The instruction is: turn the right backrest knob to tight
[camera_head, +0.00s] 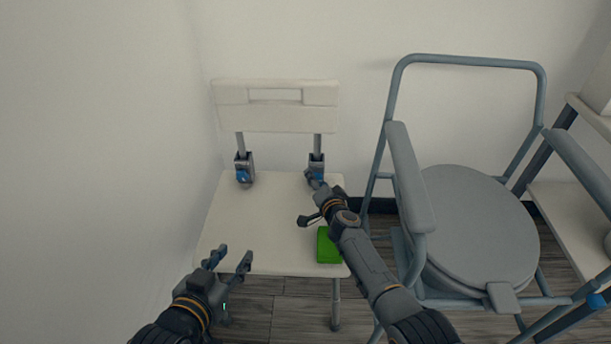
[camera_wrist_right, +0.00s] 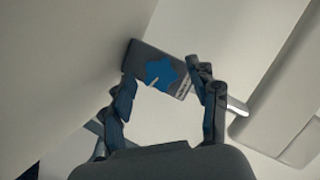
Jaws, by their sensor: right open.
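The white chair (camera_head: 255,215) has a backrest (camera_head: 230,97) on two posts, each ending in a grey bracket. The right backrest knob (camera_wrist_right: 160,72) is a blue star shape with a short white mark, on the face of its bracket (camera_wrist_right: 182,88). My right gripper (camera_head: 314,180) is at this bracket and covers part of the knob in the head view. In the wrist view, its fingers are open on either side of the knob; I cannot tell whether they touch it. The left knob (camera_head: 242,177) is uncovered. My left gripper (camera_head: 234,254) is open and empty near the seat's front edge.
A green block (camera_head: 327,246) lies on the seat's right front, beside my right arm. A grey commode chair (camera_head: 475,225) stands close on the right, its armrest (camera_head: 410,178) near my arm. Walls stand behind and left. The seat's middle is clear.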

